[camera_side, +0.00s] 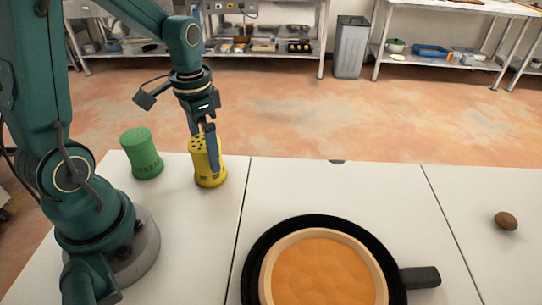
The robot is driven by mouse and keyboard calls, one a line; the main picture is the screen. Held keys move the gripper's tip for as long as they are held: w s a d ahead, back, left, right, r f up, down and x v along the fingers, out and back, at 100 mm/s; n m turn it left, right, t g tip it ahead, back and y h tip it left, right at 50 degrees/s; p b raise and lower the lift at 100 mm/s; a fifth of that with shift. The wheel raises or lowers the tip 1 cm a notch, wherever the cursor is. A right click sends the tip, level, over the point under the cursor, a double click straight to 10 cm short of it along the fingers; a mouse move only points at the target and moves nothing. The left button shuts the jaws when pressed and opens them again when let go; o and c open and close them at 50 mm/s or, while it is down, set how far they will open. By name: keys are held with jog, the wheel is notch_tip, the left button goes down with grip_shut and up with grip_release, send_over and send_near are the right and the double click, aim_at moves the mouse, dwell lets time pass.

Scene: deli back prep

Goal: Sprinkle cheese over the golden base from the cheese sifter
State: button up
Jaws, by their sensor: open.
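A yellow shaker with dark holes in its top (207,172) stands upright on the white table; I take it to be the cheese sifter. My gripper (211,150) points down at it with open jaws. One finger shows in front of the shaker's right side; the other finger is mostly hidden, and I cannot tell whether either touches. The golden base (318,272) is an orange-gold round with a pale raised rim. It lies in a black pan (252,258) at the front middle, cut off by the lower picture edge. No cheese shows on it.
A green shaker (142,155) stands just left of the yellow one. The pan's dark handle (420,278) points right. A small brown round object (506,220) lies at the far right. The table between shaker and pan is clear.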

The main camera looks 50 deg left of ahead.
jog(key=shift+f, duration=1.9)
grip_shut()
jog(key=shift+r, duration=6.3)
